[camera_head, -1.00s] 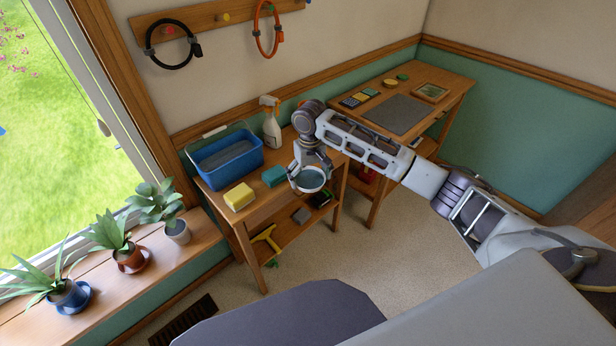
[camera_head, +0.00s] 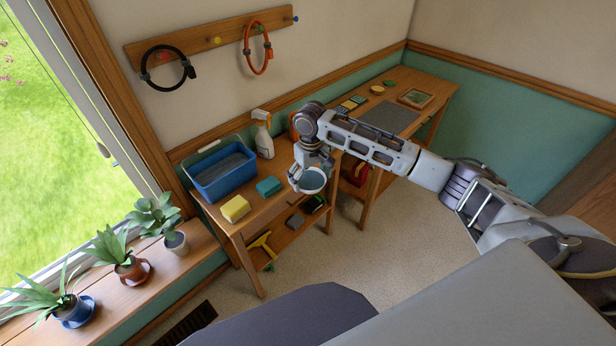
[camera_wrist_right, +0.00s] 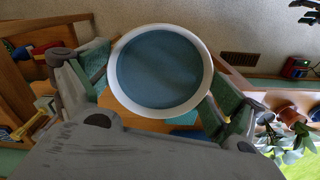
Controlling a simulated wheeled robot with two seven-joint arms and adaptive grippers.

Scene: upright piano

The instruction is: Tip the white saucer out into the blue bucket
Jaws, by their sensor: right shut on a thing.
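The white saucer (camera_head: 313,181) is a round white dish filled with blue-grey water. My right gripper (camera_head: 309,166) is shut on it and holds it in the air at the front right of the near table. In the right wrist view the saucer (camera_wrist_right: 160,70) sits between the two fingers, its full round rim showing. The blue bucket (camera_head: 226,184) is a rectangular tub on the near table's back left, with grey-blue contents. The saucer is to the right of the bucket, apart from it.
A spray bottle (camera_head: 264,135) stands behind, right of the bucket. Potted plants (camera_head: 128,268) line the window sill. Open floor lies to the right.

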